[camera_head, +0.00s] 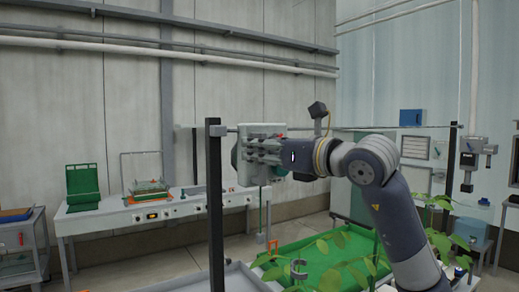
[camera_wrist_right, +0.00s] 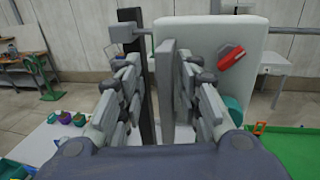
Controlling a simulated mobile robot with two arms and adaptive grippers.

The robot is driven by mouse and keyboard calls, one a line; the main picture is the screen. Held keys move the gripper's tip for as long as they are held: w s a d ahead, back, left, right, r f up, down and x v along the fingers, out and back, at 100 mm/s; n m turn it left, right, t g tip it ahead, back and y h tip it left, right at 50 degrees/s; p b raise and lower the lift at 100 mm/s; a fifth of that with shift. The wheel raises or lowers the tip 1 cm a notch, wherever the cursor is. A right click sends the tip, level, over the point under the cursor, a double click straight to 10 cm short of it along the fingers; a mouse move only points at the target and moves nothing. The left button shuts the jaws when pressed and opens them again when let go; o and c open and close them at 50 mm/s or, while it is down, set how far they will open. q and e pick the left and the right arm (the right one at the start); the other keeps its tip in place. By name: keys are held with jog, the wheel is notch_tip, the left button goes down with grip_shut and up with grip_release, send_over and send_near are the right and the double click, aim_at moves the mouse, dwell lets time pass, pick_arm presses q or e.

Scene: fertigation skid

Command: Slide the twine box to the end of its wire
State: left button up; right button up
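The twine box (camera_head: 276,132) is a pale, rounded box on the horizontal wire (camera_head: 385,127), close to the dark post at the wire's left end. It also shows in the right wrist view (camera_wrist_right: 215,45), with a red piece on its face. My right gripper (camera_head: 262,156) is in front of the box and hides much of it. In the right wrist view its fingers (camera_wrist_right: 158,88) stand apart, with an upright grey plate between them. The plate is near the right finger, and a gap shows on its left. I cannot tell whether they touch. My left gripper is not in view.
A dark post (camera_head: 215,210) stands just left of the box. Another post (camera_head: 450,165) carries the wire's right end. A green tray (camera_head: 325,252) with leafy plants lies below. A white bench (camera_head: 150,213) stands behind at left.

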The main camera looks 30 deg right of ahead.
jog(key=v, duration=1.1)
jog(key=shift+s, duration=0.3)
jog(key=shift+d, duration=0.1)
